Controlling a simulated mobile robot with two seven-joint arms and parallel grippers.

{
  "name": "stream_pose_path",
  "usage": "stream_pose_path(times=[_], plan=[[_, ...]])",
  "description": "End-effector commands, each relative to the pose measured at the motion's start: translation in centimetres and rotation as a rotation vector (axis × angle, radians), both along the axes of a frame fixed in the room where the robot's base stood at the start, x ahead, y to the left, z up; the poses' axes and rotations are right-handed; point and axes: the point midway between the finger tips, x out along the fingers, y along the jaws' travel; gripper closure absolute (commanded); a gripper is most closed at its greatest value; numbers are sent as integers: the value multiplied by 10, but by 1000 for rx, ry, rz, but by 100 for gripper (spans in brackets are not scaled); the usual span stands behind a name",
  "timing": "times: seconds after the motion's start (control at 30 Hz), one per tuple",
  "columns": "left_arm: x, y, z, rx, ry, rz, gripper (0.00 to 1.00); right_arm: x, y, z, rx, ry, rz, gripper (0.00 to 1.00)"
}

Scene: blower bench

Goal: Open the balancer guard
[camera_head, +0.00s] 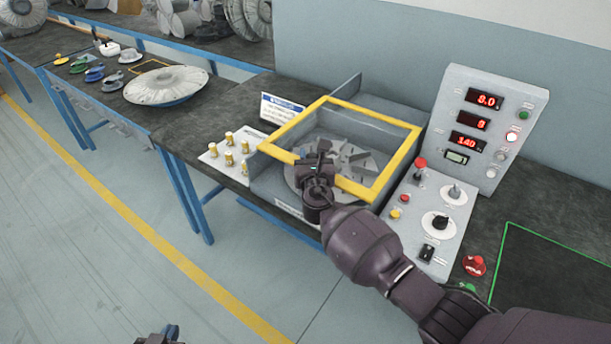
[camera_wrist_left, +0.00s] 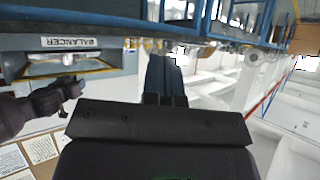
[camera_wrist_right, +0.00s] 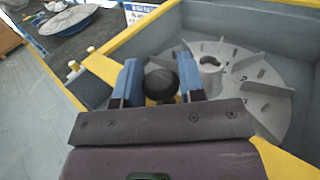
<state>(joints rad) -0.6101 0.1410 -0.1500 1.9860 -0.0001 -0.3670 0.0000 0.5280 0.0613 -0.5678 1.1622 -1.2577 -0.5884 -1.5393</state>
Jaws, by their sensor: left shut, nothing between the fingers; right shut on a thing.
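The balancer guard (camera_head: 400,170) is a yellow square frame with a see-through middle. It lies about level over the grey balancer box; I cannot tell whether it is slightly raised. A grey bladed rotor (camera_head: 352,158) shows through it, also in the right wrist view (camera_wrist_right: 262,100). My right gripper (camera_head: 318,168) is at the guard's front edge, shut on a round black knob (camera_wrist_right: 160,82) between its blue fingers. My left gripper (camera_head: 160,338) is at the bottom edge of the head view, mostly out of frame; in the left wrist view its fingers (camera_wrist_left: 165,97) are together and empty.
A control panel (camera_head: 430,210) with knobs and a red button stands right of the box, below a display unit (camera_head: 490,125). A plate with brass pegs (camera_head: 230,155) lies to its left. Another bench holds a large disc (camera_head: 165,86). The floor at left is clear.

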Motion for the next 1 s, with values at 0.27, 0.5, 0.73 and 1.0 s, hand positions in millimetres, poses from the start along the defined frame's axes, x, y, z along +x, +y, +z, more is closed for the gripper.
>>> stream_pose_path(times=[0.27, 0.5, 0.73, 1.0], plan=[[3, 0, -13, 1, -2, -3, 100, 37, -26, -1, 3, 2, -5, 100], [10, -1, -7, 2, -19, -8, 100, 39, -27, 0, 6, 4, -4, 100], [8, -1, -8, 1, -18, -6, 100, 39, -27, 0, 6, 3, -4, 46], [0, 0, -14, 1, 1, -2, 100, 39, -27, 1, 5, 2, -3, 38]])
